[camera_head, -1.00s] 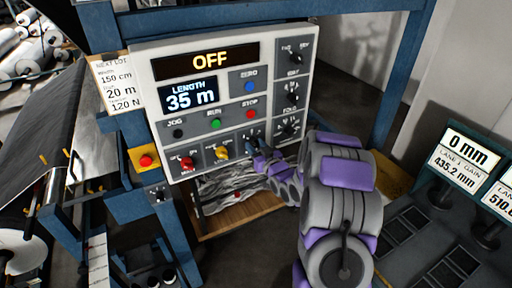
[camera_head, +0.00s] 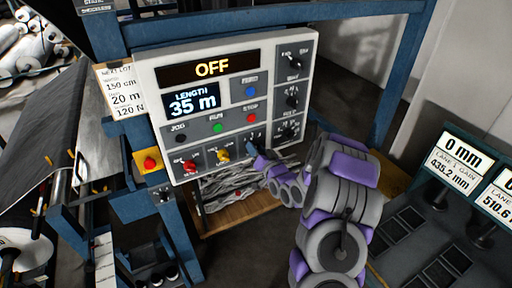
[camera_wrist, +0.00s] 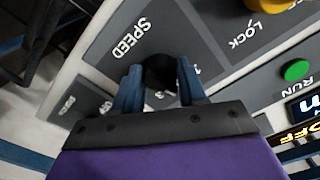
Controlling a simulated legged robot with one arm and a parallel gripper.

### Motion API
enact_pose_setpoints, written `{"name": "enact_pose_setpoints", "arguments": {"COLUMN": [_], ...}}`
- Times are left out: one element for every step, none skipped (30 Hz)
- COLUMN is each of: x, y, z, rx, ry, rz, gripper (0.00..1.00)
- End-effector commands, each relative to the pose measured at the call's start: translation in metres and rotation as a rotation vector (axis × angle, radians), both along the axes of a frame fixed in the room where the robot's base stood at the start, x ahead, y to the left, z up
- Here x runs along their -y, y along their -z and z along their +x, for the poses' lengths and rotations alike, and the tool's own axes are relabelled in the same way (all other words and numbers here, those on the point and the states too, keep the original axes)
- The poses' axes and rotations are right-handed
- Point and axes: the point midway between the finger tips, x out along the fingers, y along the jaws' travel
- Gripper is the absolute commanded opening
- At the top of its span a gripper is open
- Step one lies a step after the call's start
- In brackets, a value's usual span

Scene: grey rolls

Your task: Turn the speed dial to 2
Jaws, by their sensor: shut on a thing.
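The speed dial (camera_wrist: 160,68) is a dark round knob beside the white word SPEED on the grey panel in the wrist view. My gripper (camera_wrist: 157,85) has its two blue fingers on either side of the dial and is shut on it. White scale marks show between and beside the fingers, but the dial's pointer is hidden, so its setting cannot be read. In the head view my gripper (camera_head: 254,150) is at the lower right part of the control panel (camera_head: 232,172), where the fingers and wrist mostly cover the dial.
The panel's display (camera_head: 211,68) reads OFF, and the length display (camera_head: 192,103) reads 35 m. A yellow knob (camera_head: 222,155) and a red knob (camera_head: 190,166) are left of my gripper. Green RUN (camera_head: 217,127) and red STOP (camera_head: 252,118) buttons are above. A blue frame post (camera_head: 400,70) stands right.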

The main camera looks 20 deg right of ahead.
Motion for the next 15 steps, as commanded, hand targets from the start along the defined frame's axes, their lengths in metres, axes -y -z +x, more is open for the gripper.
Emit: {"name": "enact_pose_setpoints", "arguments": {"x": [0.0017,0.002,0.0021,0.0021,0.0019,0.0017,0.0015,0.0014,0.0015,0.0014,0.0015,0.0015,0.0016,0.0017,0.0017], "y": [-0.0026,-0.0025,-0.0026,-0.0026,-0.0027,-0.0026,-0.0026,-0.0026,-0.0025,-0.0024,-0.0025,-0.0024,-0.0023,-0.0023,-0.0022], "z": [0.0003,0.0003,0.0002,0.0003,0.0003,0.0003,0.0004,0.0004,0.0004,0.0004,0.0004,0.0004,0.0003,0.0003,0.0004], "rx": [0.003,0.002,0.001,0.001,0.0,0.0,0.0,-0.002,-0.002,-0.002,-0.002,-0.002,-0.002,-0.003,-0.003], "ry": [0.004,0.005,0.005,0.005,0.005,0.004,0.004,0.004,0.003,0.004,0.004,0.004,0.004,0.004,0.004], "rz": [0.031,0.051,0.074,0.092,0.106,0.126,0.138,0.151,0.165,0.174,0.183,0.193,0.2,0.204,0.21], "gripper": [0.11,0.11,0.11,0.11,0.11,0.11,0.11,0.11,0.11,0.11,0.11,0.11,0.11,0.11,0.11]}}
